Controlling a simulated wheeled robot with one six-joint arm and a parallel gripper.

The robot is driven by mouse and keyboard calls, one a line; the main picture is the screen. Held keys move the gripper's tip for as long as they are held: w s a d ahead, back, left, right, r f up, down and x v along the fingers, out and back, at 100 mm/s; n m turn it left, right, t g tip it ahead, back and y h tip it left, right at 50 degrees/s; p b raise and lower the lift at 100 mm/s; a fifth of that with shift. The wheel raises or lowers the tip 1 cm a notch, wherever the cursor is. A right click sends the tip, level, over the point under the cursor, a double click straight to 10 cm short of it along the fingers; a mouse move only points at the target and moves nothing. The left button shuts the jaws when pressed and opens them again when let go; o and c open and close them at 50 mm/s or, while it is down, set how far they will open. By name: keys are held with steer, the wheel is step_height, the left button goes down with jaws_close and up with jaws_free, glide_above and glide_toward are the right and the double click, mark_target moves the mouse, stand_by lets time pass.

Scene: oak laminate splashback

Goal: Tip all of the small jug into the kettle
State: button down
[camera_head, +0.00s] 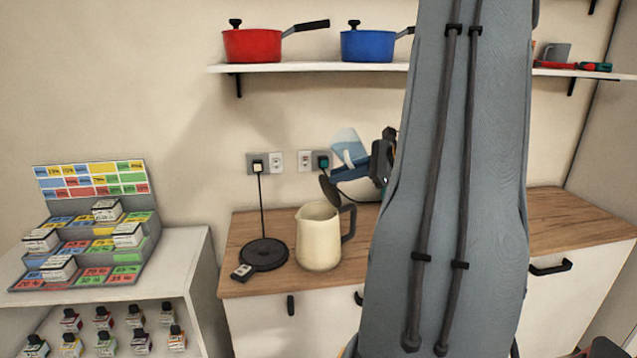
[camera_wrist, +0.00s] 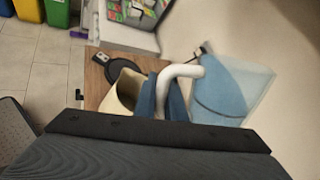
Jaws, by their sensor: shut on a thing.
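The cream kettle (camera_head: 318,240) stands upright on the wooden worktop, its dark handle to the right. In the wrist view the kettle (camera_wrist: 122,90) is partly covered by my gripper. A dark disc (camera_head: 329,190) shows above its rim, perhaps a raised lid. My gripper (camera_head: 350,172) is shut on the white handle of the small jug (camera_head: 347,145), which is above and slightly right of the kettle and looks tilted. In the wrist view the blue fingers (camera_wrist: 163,98) flank the handle, and the jug (camera_wrist: 228,90) is translucent with a blue tint. I see no stream.
Sockets (camera_head: 265,163) are on the wall. A shelf (camera_head: 310,68) with a red pot (camera_head: 252,46) and blue pot (camera_head: 367,46) runs above. My arm hides the worktop's middle.

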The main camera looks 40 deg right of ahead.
steer(key=shift+d+r+n+g+h, duration=0.2)
steer(key=shift+r+n+g+h, duration=0.15)
steer(key=shift+r+h, duration=0.5)
stand_by(0.7)
steer(key=shift+s+d+r+n+h, duration=0.1)
steer(key=shift+d+r+n+h, duration=0.2)
steer(key=shift+d+n+h, duration=0.2)
stand_by(0.9)
steer(key=shift+s+d+f+n+g+h+b, duration=0.1)
steer(key=shift+d+f+n+g+h+b, duration=0.25)
steer(key=shift+f+h+b, duration=0.25)
steer(key=shift+s+d+f+n+g+h+b, duration=0.1)
steer(key=shift+d+f+n+g+h+b, duration=0.2)
steer(key=shift+h+b, duration=0.4)
stand_by(1.4)
steer(key=shift+w+a+r+h, duration=0.1)
steer(key=shift+a+h, duration=0.2)
steer(key=shift+h, duration=0.05)
stand_by(0.3)
steer(key=shift+r, duration=0.1)
steer(key=shift+a+n+h, duration=0.25)
steer(key=shift+n+h, duration=0.05)
steer(key=shift+d, duration=0.15)
stand_by(0.3)
